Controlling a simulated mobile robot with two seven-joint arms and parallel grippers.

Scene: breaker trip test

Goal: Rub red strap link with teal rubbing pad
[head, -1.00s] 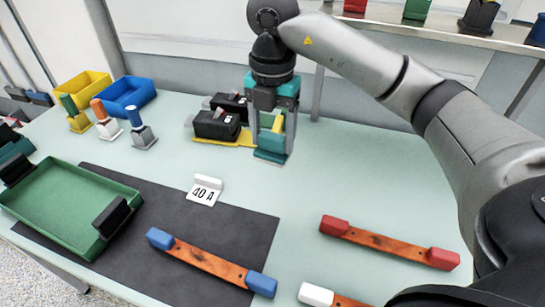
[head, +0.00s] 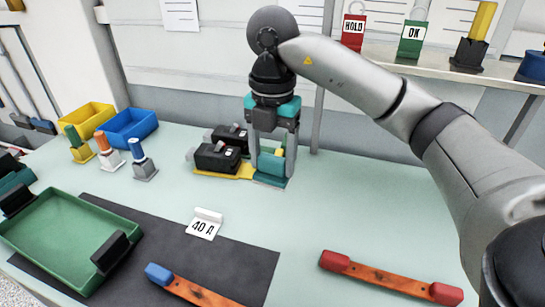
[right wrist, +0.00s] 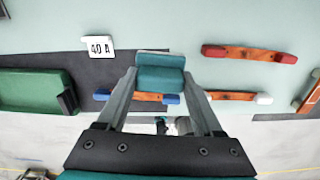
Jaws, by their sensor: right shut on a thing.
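My right gripper (head: 274,152) is shut on the teal rubbing pad (head: 271,178), beside the black breakers at the back of the table. The right wrist view shows the pad (right wrist: 160,78) between both fingers, with a paler top edge. The red strap link (head: 390,278) is a copper bar with a red block at each end, lying flat at the front right. It also shows in the right wrist view (right wrist: 248,54), apart from the pad. My left gripper is not in view.
Black breakers (head: 217,158) stand on a yellow base next to my right gripper. A blue-ended link (head: 190,288), a 40 A card (head: 203,228) and a green tray (head: 75,205) lie left of the red link. The table between pad and red link is clear.

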